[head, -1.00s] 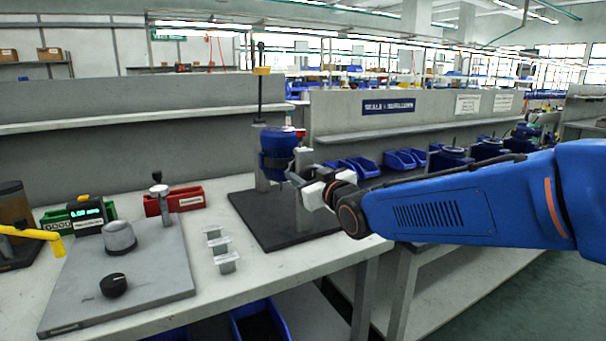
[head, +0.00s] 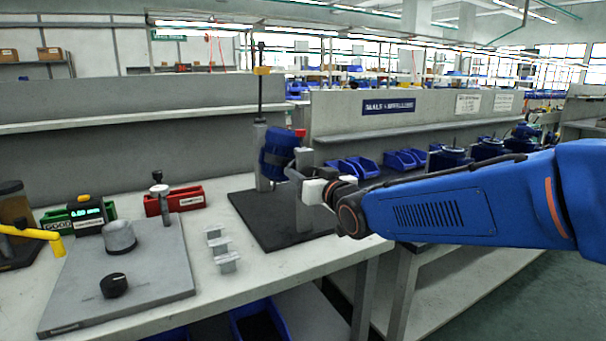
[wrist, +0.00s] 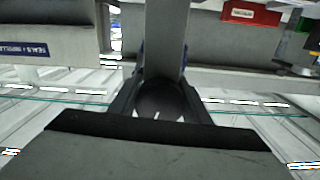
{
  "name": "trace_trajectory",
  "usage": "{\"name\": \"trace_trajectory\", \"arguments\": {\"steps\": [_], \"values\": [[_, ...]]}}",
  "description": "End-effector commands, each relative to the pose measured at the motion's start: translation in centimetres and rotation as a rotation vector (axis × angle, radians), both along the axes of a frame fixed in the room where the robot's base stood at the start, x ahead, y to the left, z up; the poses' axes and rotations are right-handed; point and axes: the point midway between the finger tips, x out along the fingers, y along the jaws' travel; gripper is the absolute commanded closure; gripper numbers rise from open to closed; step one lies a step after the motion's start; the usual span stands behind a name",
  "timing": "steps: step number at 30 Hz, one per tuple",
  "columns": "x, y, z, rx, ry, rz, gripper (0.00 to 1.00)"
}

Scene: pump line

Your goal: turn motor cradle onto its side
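The motor cradle stands on a dark base plate (head: 265,222) on the bench, with a left post (head: 261,150) and a right post (head: 304,212). A blue motor (head: 276,153) hangs between the posts, tilted, its top leaning right. My gripper (head: 304,185) is at the right post, at the cradle's pivot height. In the wrist view a grey post (wrist: 167,35) rises between my fingers, and a dark round part (wrist: 160,99) sits between them. The fingers appear closed on this part of the cradle; the contact itself is partly hidden.
A grey plate (head: 150,275) with knobs lies on the bench at left, with a red bin (head: 180,201) behind. Small metal blocks (head: 226,262) stand left of the cradle. Blue bins (head: 352,167) and more motors (head: 450,157) are on the bench behind my arm.

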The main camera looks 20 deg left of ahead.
Motion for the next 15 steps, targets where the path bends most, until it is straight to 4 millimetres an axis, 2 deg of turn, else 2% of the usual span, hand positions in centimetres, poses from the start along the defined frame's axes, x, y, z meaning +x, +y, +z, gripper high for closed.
{"name": "trace_trajectory", "arguments": {"steps": [1,2,3,15], "values": [[-0.02,-0.01,-0.05,-0.001,0.001,0.0,0.48],[-0.02,-0.01,-0.04,-0.001,0.0,0.0,0.4],[-0.02,-0.01,-0.04,-0.001,0.0,0.0,0.38],[-0.46,-0.56,0.04,-0.001,-0.001,0.0,0.38]]}}
